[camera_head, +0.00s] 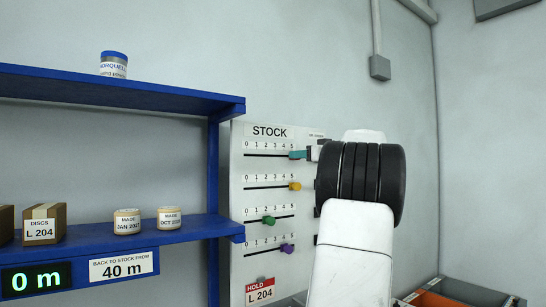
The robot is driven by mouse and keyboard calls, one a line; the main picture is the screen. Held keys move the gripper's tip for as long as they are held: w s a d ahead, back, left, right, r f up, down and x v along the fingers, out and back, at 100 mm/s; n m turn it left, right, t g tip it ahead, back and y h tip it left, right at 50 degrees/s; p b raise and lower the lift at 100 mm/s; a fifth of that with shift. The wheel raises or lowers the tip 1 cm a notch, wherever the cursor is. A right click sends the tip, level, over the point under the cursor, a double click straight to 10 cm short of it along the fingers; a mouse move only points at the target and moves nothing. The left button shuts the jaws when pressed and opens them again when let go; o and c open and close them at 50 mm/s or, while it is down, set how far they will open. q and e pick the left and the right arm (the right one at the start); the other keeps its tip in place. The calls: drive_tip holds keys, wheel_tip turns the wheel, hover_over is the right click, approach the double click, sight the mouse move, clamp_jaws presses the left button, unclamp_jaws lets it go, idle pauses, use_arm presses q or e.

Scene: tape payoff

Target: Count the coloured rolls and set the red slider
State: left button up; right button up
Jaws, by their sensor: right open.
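A white board headed STOCK (237,215) carries several slots, each with a 0 to 5 scale. A yellow knob (295,186) sits near the right end of the second slot. A green knob (268,220) is near the middle of the third, and a purple knob (287,248) is right of middle on the fourth. No red slider shows. A teal piece is at the top slot's right end; I cannot tell whether it is a knob or a fingertip. My right gripper (309,153) is open there, partly hidden by my wrist. My left gripper is out of view. No coloured rolls are clearly visible.
Blue shelves (190,232) stand at left, with an L 204 box (42,224), two cream rolls with date labels (127,222) and a blue-topped container (113,65). A display (36,279) reads 0 m. A red HOLD L 204 tag (260,291) is below the slots. Bins (470,291) are lower right.

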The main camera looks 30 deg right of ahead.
drive_tip(key=shift+w+a, duration=0.1)
drive_tip(key=shift+w, duration=0.2)
drive_tip(key=shift+c, duration=0.2)
clamp_jaws()
drive_tip(key=shift+a, duration=0.1)
idle(1.0)
